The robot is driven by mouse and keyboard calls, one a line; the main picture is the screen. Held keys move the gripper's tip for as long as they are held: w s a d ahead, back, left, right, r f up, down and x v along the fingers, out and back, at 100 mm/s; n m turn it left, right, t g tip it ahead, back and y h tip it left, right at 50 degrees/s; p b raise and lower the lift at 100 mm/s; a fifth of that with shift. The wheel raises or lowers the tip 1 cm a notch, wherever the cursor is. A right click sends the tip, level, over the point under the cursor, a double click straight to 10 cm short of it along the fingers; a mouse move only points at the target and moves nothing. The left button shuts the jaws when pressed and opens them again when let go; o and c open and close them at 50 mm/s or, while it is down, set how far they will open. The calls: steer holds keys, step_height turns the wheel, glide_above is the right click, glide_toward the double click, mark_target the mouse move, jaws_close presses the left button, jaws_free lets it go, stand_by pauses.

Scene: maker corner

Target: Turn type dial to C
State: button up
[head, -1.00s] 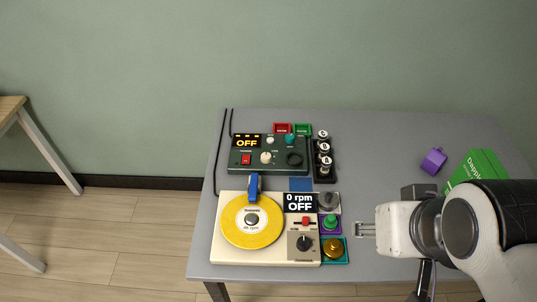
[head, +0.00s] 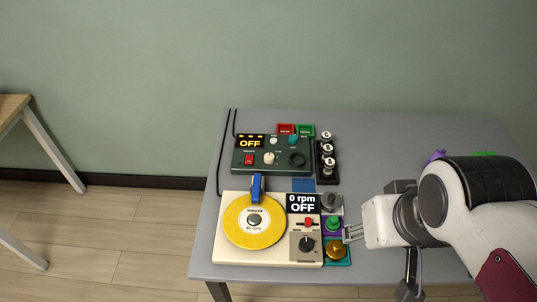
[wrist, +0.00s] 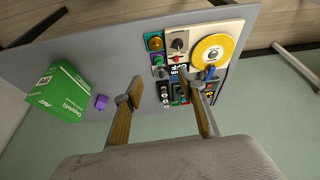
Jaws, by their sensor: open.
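A dark green device (head: 237,166) with an amber OFF display stands at the back left of the table. It carries a cream knob (head: 268,158), a small white knob (head: 274,141), a teal knob (head: 293,139) and a red switch (head: 249,160). A cream turntable (head: 230,255) in front of it has a dark knob (head: 306,244) on a grey plate. The lettering is too small to tell which is the type dial. My gripper (head: 350,233) is open and empty, right of the turntable; its spread fingers show in the wrist view (wrist: 166,100).
Coloured bases with a grey knob (head: 331,202), a green knob (head: 333,223) and a gold knob (head: 336,249) stand between turntable and gripper. A black rack (head: 318,172) holds white-topped pieces. A green box (wrist: 62,92) and purple object (wrist: 101,102) lie apart.

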steer(key=w+a+f+n+g, duration=0.1)
steer(key=w+a+f+n, duration=0.2)
steer(key=w, duration=0.2)
steer(key=w+a+f+n+g+h, duration=0.1)
steer(key=w+a+f+n, duration=0.15)
steer(key=w, duration=0.35)
steer(key=w+a+f+n+g, duration=0.1)
steer(key=w+a+f+n, duration=0.15)
steer(key=w, duration=0.25)
steer(key=n+t+h, duration=0.1)
steer(key=n+t, duration=0.2)
steer(key=n, duration=2)
glide_toward(269, 156)
steer(key=shift+w+f, duration=0.2)
steer(key=shift+f, duration=0.1)
steer(key=shift+d+f, duration=0.1)
steer(key=shift+x, duration=3.8)
steer(key=c, duration=1.1)
